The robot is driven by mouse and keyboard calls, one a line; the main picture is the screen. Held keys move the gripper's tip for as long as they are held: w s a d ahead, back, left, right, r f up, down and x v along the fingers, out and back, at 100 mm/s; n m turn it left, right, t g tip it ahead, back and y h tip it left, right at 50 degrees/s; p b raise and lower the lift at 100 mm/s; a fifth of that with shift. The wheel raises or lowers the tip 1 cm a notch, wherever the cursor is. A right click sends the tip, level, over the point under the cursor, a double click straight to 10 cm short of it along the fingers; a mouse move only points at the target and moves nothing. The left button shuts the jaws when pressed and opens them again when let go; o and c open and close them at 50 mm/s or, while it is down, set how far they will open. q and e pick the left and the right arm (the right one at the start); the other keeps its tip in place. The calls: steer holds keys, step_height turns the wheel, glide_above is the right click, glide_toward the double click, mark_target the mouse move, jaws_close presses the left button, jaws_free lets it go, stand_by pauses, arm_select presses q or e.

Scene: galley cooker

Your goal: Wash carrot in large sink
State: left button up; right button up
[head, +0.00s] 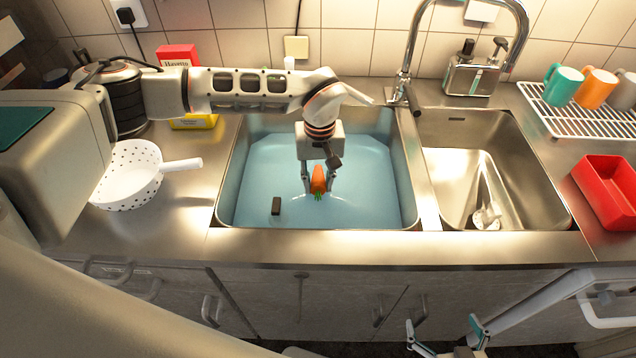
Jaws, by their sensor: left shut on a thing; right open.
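My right gripper (443,340) is open and empty at the bottom of the view, in front of the cabinets and below the counter edge. The tall metal tap (406,70) stands behind the divider between the sinks.
A small dark block (276,206) is in the large sink. The smaller right sink (535,165) holds a white brush-like item (487,213). A white colander (128,175) stands left, a red tub (609,190) and a rack with mugs (564,84) right. The front counter strip is clear.

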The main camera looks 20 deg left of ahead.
arm_select(q)
steer(key=shift+r+p, duration=1.2)
steer(key=shift+r, duration=0.65)
